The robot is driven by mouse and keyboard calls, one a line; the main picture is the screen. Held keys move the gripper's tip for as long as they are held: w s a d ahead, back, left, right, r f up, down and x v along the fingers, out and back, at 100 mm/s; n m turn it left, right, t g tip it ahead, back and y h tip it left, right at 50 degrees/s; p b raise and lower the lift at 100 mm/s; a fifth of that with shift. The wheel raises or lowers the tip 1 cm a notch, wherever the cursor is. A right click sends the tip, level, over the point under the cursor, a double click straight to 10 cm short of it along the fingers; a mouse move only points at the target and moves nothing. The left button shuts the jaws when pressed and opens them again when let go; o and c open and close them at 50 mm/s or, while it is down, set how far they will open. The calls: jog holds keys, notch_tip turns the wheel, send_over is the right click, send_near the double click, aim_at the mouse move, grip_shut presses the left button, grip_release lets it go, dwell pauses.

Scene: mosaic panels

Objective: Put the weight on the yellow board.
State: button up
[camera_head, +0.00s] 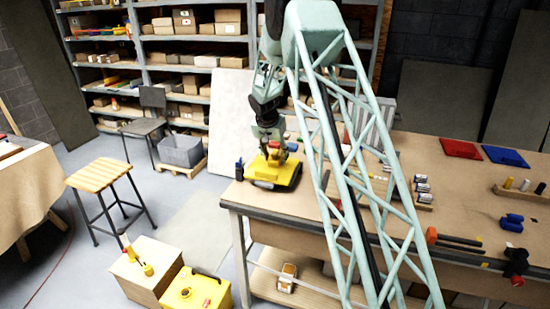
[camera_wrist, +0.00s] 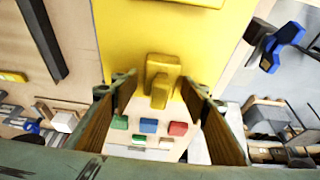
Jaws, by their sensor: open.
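The yellow board (camera_head: 284,177) lies at the left end of the workbench. In the wrist view the yellow board (camera_wrist: 130,35) fills the upper middle. A small yellow block (camera_wrist: 161,70), which looks like the weight, shows against the board's near edge. My gripper (camera_head: 278,150) is just above the board. In the wrist view my gripper (camera_wrist: 160,88) is open, with one finger on each side of the block and visible gaps between. I cannot tell whether the block rests on the board.
A red board (camera_head: 460,149) and a blue board (camera_head: 506,156) lie at the bench's far right. A blue tool (camera_head: 239,169) stands left of the yellow board. A hammer (camera_head: 452,240) lies at the front edge. A wooden stool (camera_head: 103,173) stands on the floor at left.

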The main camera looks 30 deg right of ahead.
jog(key=shift+r, duration=0.15)
jog(key=v, duration=1.2)
dwell(0.8)
